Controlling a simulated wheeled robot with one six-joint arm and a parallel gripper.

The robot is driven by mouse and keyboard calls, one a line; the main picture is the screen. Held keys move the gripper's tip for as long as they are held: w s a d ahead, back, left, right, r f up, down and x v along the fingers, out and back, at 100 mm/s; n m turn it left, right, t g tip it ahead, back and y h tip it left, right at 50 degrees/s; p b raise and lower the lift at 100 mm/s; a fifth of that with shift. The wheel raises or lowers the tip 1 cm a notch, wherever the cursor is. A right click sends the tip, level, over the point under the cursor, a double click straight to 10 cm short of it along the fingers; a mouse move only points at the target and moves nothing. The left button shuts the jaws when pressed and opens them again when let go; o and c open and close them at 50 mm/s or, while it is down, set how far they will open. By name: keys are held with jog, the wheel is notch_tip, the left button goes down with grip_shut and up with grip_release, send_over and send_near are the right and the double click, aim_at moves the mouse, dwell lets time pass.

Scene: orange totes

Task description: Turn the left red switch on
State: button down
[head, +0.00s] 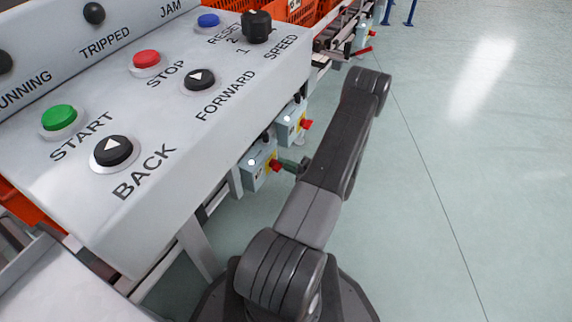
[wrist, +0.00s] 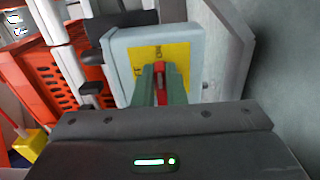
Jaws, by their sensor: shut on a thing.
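The left red switch (head: 276,166) sits on a grey box (head: 255,172) with a yellow plate, below the control panel. A second red switch (head: 306,125) on a similar box is further back and to the right. My gripper (head: 293,165) is at the left switch. In the wrist view the green fingers (wrist: 160,76) are shut on the red handle (wrist: 160,94), one on each side. The handle looks upright in that view, below lettering on the yellow plate (wrist: 177,54) that seems to read ON. The fingers partly hide the other lettering.
The sloping control panel (head: 205,120) with several buttons and a knob overhangs the boxes on the left. Orange totes (wrist: 40,75) and conveyor frame parts stand left of the box in the wrist view. The floor (head: 470,180) to the right is clear.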

jog(key=shift+a, duration=0.15)
jog(key=c, duration=1.5)
grip_release()
jog(key=shift+a+f, duration=0.1)
jog(key=shift+a, duration=0.05)
jog(key=p+v, duration=0.2)
jog(key=v, duration=1.2)
jog(key=shift+w+p, duration=0.1)
jog(key=shift+p, duration=0.25)
